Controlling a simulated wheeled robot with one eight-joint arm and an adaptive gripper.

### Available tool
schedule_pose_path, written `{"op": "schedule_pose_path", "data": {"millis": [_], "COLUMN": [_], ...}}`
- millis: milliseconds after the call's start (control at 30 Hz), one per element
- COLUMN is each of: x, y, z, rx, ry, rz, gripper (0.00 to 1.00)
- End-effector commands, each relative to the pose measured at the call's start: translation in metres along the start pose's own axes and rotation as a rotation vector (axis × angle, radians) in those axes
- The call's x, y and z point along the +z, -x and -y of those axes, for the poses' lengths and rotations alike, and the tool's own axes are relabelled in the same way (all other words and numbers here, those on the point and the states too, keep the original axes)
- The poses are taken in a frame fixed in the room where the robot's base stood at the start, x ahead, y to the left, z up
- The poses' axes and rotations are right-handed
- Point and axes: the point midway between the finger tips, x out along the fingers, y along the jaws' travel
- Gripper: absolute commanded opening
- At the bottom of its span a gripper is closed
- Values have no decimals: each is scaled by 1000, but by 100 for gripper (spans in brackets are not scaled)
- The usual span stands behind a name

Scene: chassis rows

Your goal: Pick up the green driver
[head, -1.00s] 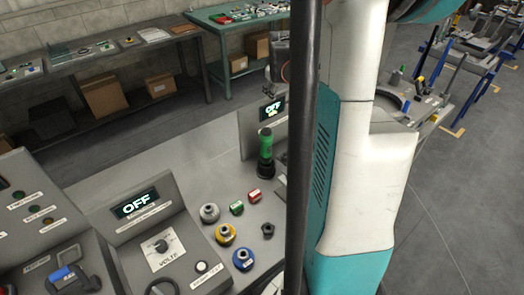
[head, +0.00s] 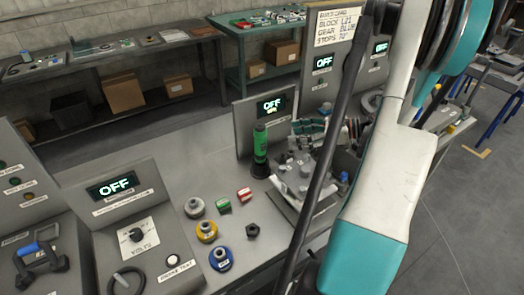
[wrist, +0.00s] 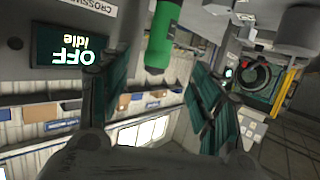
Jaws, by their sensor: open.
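The green driver (head: 260,142) stands upright in a black holder (head: 260,168) on the grey bench, in front of a panel with an OFF display. In the wrist view the driver (wrist: 162,35) shows as a green cylinder ahead of the gap between my fingers, nearer the top of the picture. My gripper (wrist: 148,78) is open, with dark teal finger pads apart and nothing between them. In the head view what looks like my gripper (head: 304,128) is just right of the driver, partly hidden among other parts.
A metal fixture (head: 300,183) stands close right of the driver. OFF panels stand behind.

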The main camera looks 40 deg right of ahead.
Motion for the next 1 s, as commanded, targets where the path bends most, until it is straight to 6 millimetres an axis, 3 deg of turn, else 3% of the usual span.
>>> {"op": "schedule_pose_path", "data": {"millis": [400,733,1000], "x": [1,2,4], "y": [-72,-92,-129], "z": [0,0,1], "rx": [-2,-1,-2], "ry": [0,-2,-1], "rz": [0,1,1], "gripper": [58,58,58]}}
